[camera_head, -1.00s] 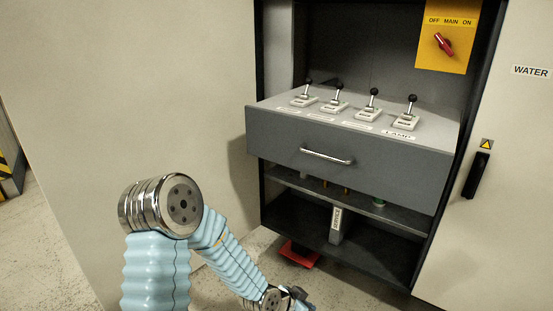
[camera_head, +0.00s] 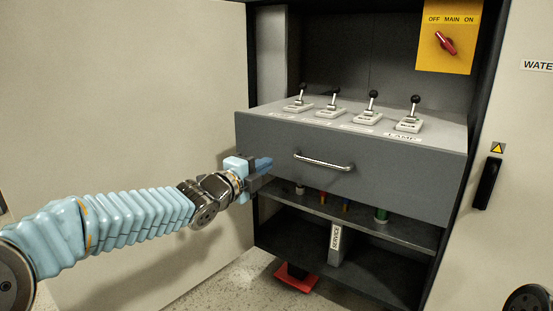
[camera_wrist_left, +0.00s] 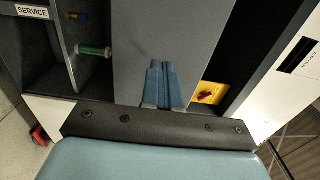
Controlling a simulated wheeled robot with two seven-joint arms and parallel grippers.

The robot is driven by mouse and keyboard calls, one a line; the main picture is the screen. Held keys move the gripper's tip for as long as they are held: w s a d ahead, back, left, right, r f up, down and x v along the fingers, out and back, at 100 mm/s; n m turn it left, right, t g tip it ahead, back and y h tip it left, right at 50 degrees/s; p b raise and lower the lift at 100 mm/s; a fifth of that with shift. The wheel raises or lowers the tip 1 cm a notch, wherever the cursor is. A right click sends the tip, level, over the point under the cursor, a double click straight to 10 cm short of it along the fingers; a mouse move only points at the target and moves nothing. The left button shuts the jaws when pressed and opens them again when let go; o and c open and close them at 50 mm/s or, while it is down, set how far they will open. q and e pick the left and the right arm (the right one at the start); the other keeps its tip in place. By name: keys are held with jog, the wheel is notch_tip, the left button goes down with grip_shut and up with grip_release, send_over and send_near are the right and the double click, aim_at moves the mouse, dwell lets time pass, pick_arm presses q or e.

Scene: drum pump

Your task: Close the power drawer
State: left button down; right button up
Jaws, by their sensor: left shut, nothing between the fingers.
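The power drawer (camera_head: 390,179) is a grey drawer that stands pulled out of the dark cabinet, with its top panel of several black-knobbed levers exposed. Its silver bar handle (camera_head: 323,162) is on the middle of the front. My left gripper (camera_head: 264,163) is shut and empty, with blue fingers in front of the left part of the drawer front, left of the handle. In the left wrist view the shut fingers (camera_wrist_left: 160,82) point at the grey drawer front (camera_wrist_left: 165,35). I cannot tell whether they touch it. My right gripper is not in view.
Below the drawer is a shelf (camera_head: 400,233) with small coloured items and a SERVICE label (camera_head: 337,237). A red object (camera_head: 297,277) lies on the floor below. A yellow main switch panel (camera_head: 448,35) is above. A pale door panel (camera_head: 110,90) stands at left.

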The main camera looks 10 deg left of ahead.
aim_at(285, 154)
pick_arm(q)
jog(key=shift+p+x, duration=0.3)
jog(key=shift+x, duration=2.9)
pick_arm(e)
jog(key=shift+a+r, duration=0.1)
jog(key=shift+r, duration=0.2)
pick_arm(q)
jog(key=shift+w, duration=0.1)
